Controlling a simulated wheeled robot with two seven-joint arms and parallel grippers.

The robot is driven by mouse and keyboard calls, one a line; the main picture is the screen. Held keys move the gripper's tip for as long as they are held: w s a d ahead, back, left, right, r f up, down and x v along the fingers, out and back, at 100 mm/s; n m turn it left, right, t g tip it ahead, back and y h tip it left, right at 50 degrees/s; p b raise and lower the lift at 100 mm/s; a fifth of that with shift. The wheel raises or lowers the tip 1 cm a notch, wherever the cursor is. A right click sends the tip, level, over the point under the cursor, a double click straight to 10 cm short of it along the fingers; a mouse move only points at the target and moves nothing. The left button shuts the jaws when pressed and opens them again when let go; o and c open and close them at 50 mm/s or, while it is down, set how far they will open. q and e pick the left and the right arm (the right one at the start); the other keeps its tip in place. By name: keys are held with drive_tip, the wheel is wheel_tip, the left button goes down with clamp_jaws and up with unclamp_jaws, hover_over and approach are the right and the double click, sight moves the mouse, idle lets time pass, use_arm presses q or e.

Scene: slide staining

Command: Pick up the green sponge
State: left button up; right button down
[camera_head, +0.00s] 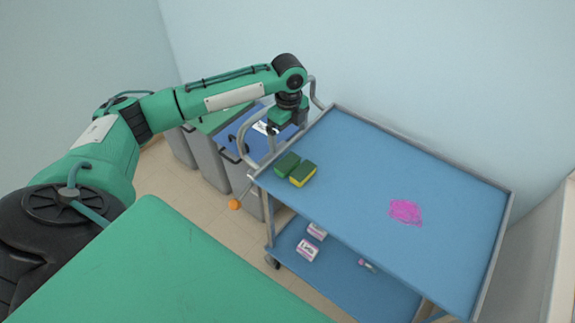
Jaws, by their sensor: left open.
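A green sponge (287,165) lies on the top shelf of the blue cart (440,178), near its left corner. Right beside it lies a second sponge (302,174), with a dark green top and a yellow side. My left gripper (272,131) is above and behind the two sponges, by the cart's handle end, apart from both. It is open and holds nothing that I can see; its fingers are small and partly hidden. My right gripper is not in view.
A pink stain (405,212) marks the top shelf. The lower shelf (340,274) holds small white-and-pink boxes (308,250). The metal handle (246,150) rises at the cart's left end. Grey bins (209,160) stand behind it. Much of the top shelf is clear.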

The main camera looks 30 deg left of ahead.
use_arm(q)
drive_tip(key=p, duration=0.1)
hover_over(288, 162)
wheel_tip(288, 162, down, 8)
drive_tip(key=shift+a, duration=0.1)
wheel_tip(288, 162, down, 4)
drive_tip(key=shift+f+p, duration=0.15)
drive_tip(key=shift+p, duration=0.8)
drive_tip(key=shift+f, duration=0.5)
drive_tip(key=c, duration=1)
